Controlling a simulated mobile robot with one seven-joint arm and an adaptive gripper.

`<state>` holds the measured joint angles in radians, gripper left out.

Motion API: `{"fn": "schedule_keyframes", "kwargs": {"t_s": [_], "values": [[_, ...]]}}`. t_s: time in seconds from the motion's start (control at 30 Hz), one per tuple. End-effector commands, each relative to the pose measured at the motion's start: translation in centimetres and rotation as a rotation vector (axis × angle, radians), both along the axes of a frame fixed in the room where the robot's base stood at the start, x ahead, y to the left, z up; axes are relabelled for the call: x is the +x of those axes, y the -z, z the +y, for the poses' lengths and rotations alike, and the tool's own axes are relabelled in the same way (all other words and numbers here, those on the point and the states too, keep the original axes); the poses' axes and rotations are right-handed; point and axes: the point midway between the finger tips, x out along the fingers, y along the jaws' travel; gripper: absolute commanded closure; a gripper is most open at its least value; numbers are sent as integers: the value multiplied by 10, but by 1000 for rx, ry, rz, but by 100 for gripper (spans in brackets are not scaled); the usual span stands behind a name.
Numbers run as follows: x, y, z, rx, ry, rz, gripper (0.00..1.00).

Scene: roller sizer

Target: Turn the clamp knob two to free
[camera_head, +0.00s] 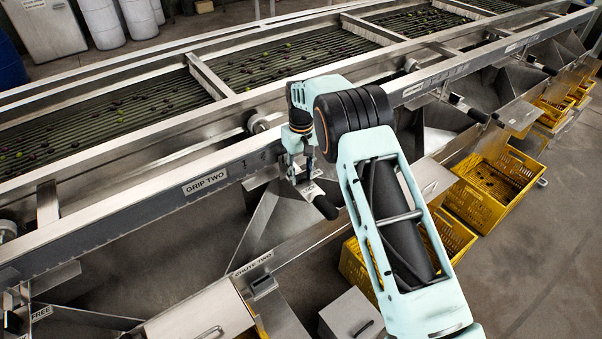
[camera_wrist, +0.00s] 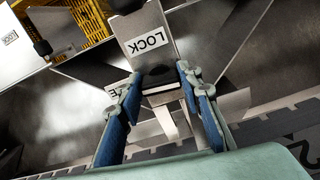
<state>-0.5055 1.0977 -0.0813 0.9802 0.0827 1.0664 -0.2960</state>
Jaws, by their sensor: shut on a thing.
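My gripper (camera_head: 300,168) is down at the front rail of the sizer, right of the GRIP TWO label (camera_head: 204,182). In the wrist view its two blue fingers (camera_wrist: 158,76) stand on either side of a dark clamp knob (camera_wrist: 157,72) and are shut on it. The knob sits at the lower edge of a plate with a LOCK label (camera_wrist: 147,41). A second label (camera_wrist: 117,86), partly hidden by the left finger, shows only an "E". In the head view my gripper hides the knob; its exact turn cannot be told.
A black handle (camera_head: 325,207) sticks out just below my gripper. Metal chutes, one labelled CHUTE TWO (camera_head: 253,264), slope below the rail. Yellow crates (camera_head: 493,187) stand at the right. Dark fruit lies on the roller bed (camera_head: 290,58) behind the rail.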

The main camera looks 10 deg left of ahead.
Motion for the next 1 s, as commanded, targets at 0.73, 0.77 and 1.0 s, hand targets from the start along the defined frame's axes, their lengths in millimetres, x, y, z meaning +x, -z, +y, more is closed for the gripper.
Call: {"fn": "schedule_keyframes", "kwargs": {"t_s": [0.73,0.77,1.0], "values": [[0,-1,0,0,-135,0,49],[0,-1,0,0,-135,0,49],[1,-2,0,0,-134,-1,49]]}}
